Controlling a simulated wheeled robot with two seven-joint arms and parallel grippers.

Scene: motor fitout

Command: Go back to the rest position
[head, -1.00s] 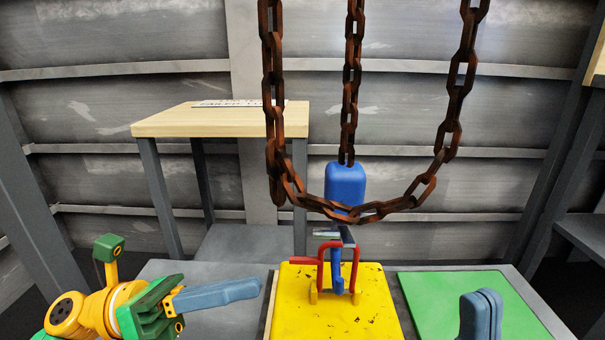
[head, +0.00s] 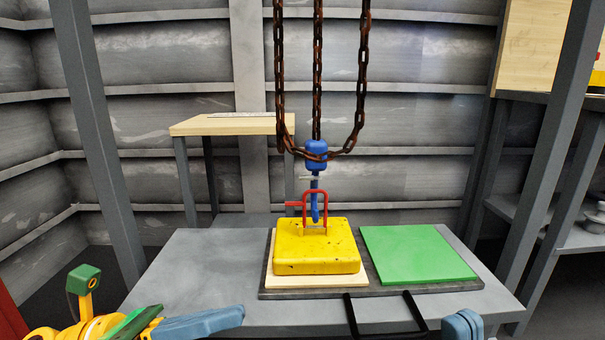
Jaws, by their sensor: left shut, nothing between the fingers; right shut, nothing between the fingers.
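My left gripper (head: 200,323) is at the bottom left of the head view, with its blue-grey fingers together and nothing between them. It is in front of the table's near edge. My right gripper (head: 463,325) shows only its blue-grey finger ends at the bottom edge, closed and empty. A yellow block (head: 316,255) with a red handle (head: 316,207) sits on the table, on a pale wooden board. A blue hoist hook (head: 316,155) hangs from rusty chains and reaches down at the red handle. I cannot tell whether it bears on the handle.
The grey table (head: 190,270) has free room at its left. A green square (head: 417,254) lies flat right of the yellow block. A black bar handle (head: 385,322) juts from the table's front. A wooden-topped table (head: 225,126) stands behind, and grey posts flank both sides.

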